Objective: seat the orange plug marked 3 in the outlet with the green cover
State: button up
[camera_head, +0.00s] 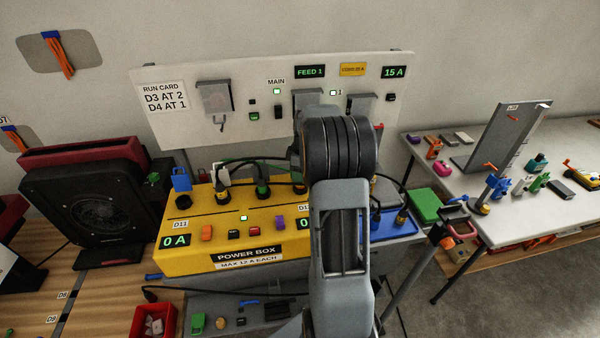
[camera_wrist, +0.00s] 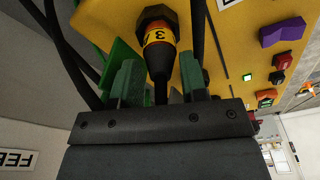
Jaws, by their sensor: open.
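In the wrist view, a black plug with a yellow-orange band marked 3 (camera_wrist: 159,38) stands at the yellow box, its cable running back toward my gripper. My gripper (camera_wrist: 160,78) is open, with a green-grey finger on each side of the plug's cable end. A bright green flat piece (camera_wrist: 120,55) shows beside the left finger; I cannot tell whether it is the outlet's green cover. In the head view my arm hides the gripper and part of the yellow power box (camera_head: 172,262). I cannot read plug marks there.
The box bears a blue cover (camera_head: 181,181), a white cover (camera_head: 223,174) and other black plugs (camera_head: 262,187) with loose cables. A white panel (camera_head: 190,118) stands behind. A red bin (camera_head: 140,322) is low in front. A side table (camera_head: 400,140) stands at right.

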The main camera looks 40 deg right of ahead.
notch_tip(320, 180, up, 11)
jog(key=s, duration=0.1)
jog(key=s+a+r+m, duration=0.2)
jog(key=a, duration=0.5)
jog(key=s+a+f+m+t, duration=0.1)
jog(key=s+a+f+m, duration=0.1)
jog(key=s+a, duration=0.5)
jog(key=s+a+f+m+t+h, duration=0.1)
jog(key=s+a+f+m+t, duration=0.1)
jog(key=s+a, duration=0.6)
jog(key=shift+a+f+m, duration=0.5)
jog(key=shift+a+m, duration=0.05)
jog(key=shift+m, duration=0.65)
